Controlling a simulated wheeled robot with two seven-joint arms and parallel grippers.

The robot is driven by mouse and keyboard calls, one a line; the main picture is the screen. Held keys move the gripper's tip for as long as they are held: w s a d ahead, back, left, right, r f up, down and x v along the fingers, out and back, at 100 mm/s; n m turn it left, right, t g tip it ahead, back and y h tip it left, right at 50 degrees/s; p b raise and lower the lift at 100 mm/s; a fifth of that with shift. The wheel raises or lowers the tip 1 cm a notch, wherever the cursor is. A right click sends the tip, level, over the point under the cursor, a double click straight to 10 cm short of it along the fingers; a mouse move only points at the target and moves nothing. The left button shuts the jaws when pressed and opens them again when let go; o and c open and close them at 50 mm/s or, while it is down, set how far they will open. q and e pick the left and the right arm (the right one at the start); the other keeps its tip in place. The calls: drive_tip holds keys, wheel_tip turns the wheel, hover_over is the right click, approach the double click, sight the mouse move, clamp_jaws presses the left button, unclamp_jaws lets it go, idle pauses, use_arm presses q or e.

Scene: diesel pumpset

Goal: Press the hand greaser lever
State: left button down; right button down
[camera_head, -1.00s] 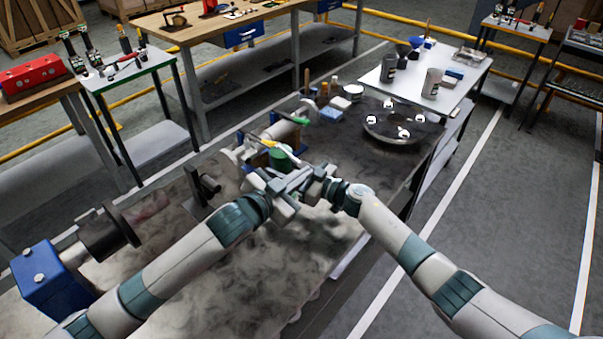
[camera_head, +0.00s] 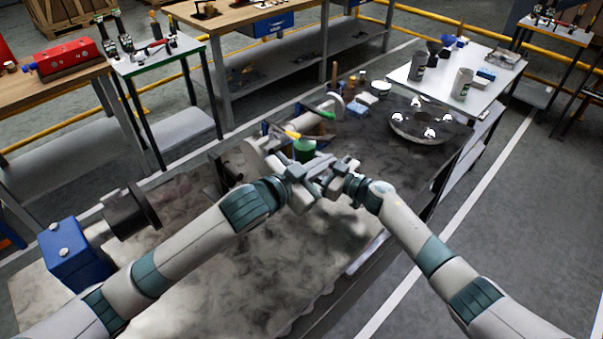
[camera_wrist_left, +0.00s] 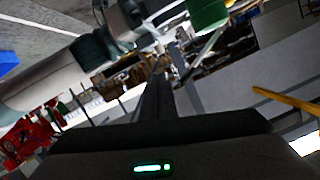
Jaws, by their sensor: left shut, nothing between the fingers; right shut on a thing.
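The hand greaser shows as a green cylinder (camera_head: 304,151) beside a yellow lever-like part (camera_head: 292,134), over the middle of the dark workbench. The green body also shows at the top of the left wrist view (camera_wrist_left: 208,14). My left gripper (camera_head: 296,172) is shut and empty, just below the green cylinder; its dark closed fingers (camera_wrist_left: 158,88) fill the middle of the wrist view. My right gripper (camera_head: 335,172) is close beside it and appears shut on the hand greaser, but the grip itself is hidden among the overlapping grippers. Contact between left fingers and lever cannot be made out.
A round flange with bright bolts (camera_head: 430,122) lies to the right. Small bottles and jars (camera_head: 360,85) stand behind.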

use_arm(q)
drive_tip(key=v, duration=0.8)
drive_tip(key=shift+a+r, duration=0.15)
drive_tip(key=shift+r, duration=0.05)
idle(0.4)
drive_tip(key=w+n+g+y, duration=0.2)
drive_tip(key=w+g+y, duration=0.25)
drive_tip(key=w, duration=0.95)
wheel_tip(320, 180, up, 18)
drive_tip(key=g+y, duration=0.1)
drive_tip(key=g, duration=0.5)
drive_tip(key=shift+s+a+f, duration=0.25)
drive_tip(key=shift+a, duration=0.05)
drive_tip(key=shift+g+y, duration=0.25)
